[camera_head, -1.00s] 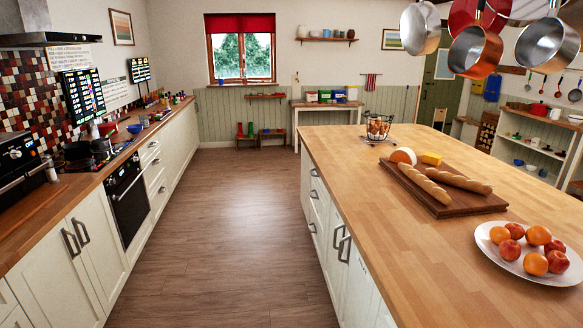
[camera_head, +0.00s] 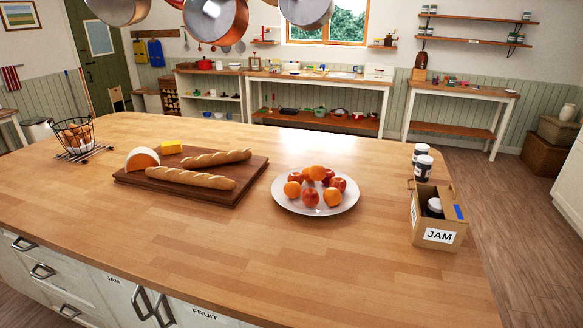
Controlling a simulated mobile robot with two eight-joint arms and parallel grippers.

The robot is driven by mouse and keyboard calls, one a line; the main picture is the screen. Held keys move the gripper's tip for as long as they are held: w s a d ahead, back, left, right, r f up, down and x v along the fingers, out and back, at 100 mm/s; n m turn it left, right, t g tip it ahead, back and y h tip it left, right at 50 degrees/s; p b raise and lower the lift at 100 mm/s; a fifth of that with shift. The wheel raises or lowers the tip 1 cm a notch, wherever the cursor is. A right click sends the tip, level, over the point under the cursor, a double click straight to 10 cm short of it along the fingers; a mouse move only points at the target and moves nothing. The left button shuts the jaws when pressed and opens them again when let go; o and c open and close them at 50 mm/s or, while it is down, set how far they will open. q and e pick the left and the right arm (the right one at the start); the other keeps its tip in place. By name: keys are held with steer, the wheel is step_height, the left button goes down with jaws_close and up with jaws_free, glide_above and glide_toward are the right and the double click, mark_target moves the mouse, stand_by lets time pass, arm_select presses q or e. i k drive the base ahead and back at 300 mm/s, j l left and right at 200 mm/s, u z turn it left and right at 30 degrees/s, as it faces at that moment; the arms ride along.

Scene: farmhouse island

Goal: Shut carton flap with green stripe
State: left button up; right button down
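An open cardboard carton (camera_head: 421,231) with a white "JAM" label stands at the right end of the wooden island. A dark jar with a white lid (camera_head: 434,208) is inside it. A blue mark (camera_head: 459,212) shows on the carton's right side. I cannot make out a green stripe on any flap from here. Two more dark jars with white lids (camera_head: 423,167) stand on the island just behind the carton. Neither of my grippers is in view.
The island top (camera_head: 330,262) is bare in front. A fruit plate (camera_head: 283,203), a board with bread (camera_head: 150,184) and a wire basket (camera_head: 92,140) stand left of the carton. Pans (camera_head: 215,20) hang above. Floor (camera_head: 525,235) shows right of the island.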

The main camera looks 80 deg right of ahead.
mark_target(408, 187)
steer(key=z, duration=0.4)
steer(key=i+z, duration=0.1)
steer(key=z, duration=0.3)
steer(key=j+z, duration=0.1)
steer(key=z, duration=0.3)
steer(key=i+j+z, duration=0.1)
steer(key=z, duration=0.3)
